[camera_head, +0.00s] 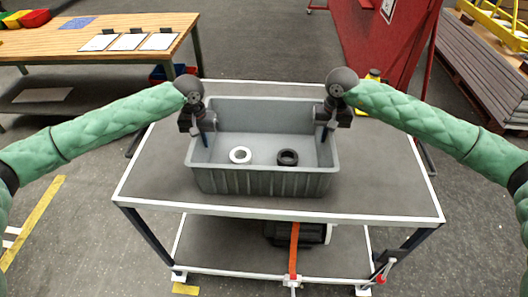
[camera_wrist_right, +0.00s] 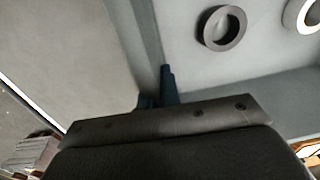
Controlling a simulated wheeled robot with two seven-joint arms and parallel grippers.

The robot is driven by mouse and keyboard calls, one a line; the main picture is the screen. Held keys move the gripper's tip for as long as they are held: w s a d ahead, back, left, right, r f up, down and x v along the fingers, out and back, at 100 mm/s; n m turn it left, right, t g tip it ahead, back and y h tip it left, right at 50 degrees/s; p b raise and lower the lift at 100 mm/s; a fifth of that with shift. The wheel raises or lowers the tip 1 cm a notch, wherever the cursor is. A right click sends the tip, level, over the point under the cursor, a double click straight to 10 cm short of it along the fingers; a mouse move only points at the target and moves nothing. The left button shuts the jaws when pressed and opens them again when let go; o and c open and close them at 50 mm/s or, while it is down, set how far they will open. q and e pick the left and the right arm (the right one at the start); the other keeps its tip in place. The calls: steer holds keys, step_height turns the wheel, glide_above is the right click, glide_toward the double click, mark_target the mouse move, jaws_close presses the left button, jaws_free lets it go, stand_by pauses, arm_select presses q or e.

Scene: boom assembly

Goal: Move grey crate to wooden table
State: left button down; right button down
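The grey crate (camera_head: 262,182) stands on the grey-topped cart (camera_head: 385,180) in the middle of the head view. A white ring (camera_head: 240,155) and a black ring (camera_head: 288,157) lie on its floor. My left gripper (camera_head: 203,138) is at the crate's left rim, one finger inside the wall; its other finger is hidden. My right gripper (camera_head: 326,132) is at the right rim. In the right wrist view its fingers (camera_wrist_right: 158,88) sit close together with the crate wall (camera_wrist_right: 141,40) between them. The wooden table (camera_head: 125,21) stands at the back left.
Papers (camera_head: 129,41) lie on the wooden table's front half, with coloured bins (camera_head: 28,18) at its left end. A red panel (camera_head: 390,60) stands behind the cart to the right. Open grey floor (camera_head: 75,135) lies between table and cart.

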arm_select(q)
steer(key=shift+w+r, duration=0.1)
steer(key=shift+r, duration=0.05)
arm_select(e)
steer(key=shift+r, duration=0.2)
stand_by(0.5)
